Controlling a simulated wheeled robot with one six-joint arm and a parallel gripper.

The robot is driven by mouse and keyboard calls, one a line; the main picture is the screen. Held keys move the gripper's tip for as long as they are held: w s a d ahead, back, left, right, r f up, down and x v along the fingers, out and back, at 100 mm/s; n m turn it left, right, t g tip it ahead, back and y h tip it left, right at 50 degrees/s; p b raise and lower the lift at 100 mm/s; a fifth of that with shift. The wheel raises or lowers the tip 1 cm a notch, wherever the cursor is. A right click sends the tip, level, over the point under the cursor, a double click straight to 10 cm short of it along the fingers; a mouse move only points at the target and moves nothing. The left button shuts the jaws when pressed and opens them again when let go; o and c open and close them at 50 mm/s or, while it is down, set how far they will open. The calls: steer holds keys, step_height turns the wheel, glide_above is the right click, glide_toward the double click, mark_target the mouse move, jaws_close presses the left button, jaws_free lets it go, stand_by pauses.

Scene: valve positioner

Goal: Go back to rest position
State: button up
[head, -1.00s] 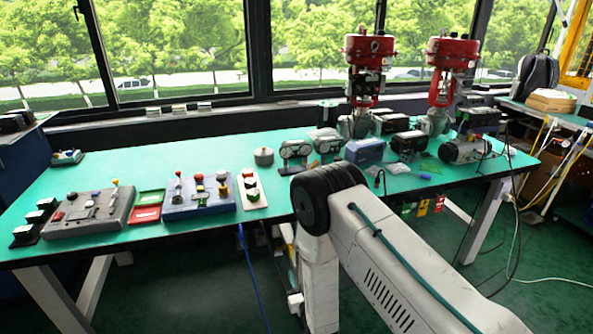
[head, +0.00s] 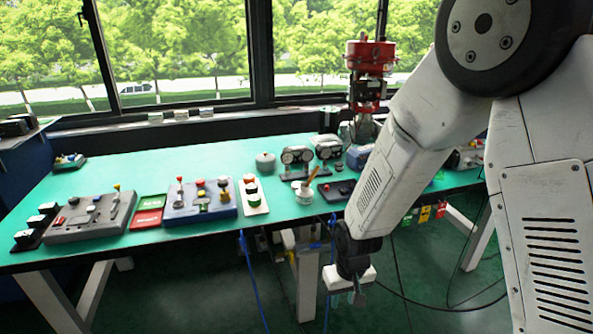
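My arm fills the right side of the head view, with its elbow high at the upper right and its forearm slanting down to the left. My gripper (head: 358,298) hangs at the lower end of the forearm, in front of the bench's front edge and lower than its top in the picture. It is small and dark, below a white wrist part. I cannot tell whether its fingers are open or shut, and I see nothing clearly held.
The green bench (head: 120,175) carries a grey control box (head: 90,215), a blue control box (head: 200,203), red and green trays (head: 147,219) and a white cup (head: 303,193). A red valve actuator (head: 369,57) stands behind my forearm. Blue cables hang below the bench front.

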steer(key=s+d+r+m, duration=0.1)
steer(key=s+d+r, duration=0.4)
steer(key=r, duration=0.5)
steer(key=s+d+r+m, duration=0.1)
steer(key=s+d+r, duration=0.4)
steer(key=s+r, duration=0.4)
steer(key=s+d+r, duration=0.4)
steer(key=s+r, duration=0.4)
steer(key=r, duration=0.3)
steer(key=shift+d+m+t, duration=0.4)
steer(key=shift+r, duration=0.1)
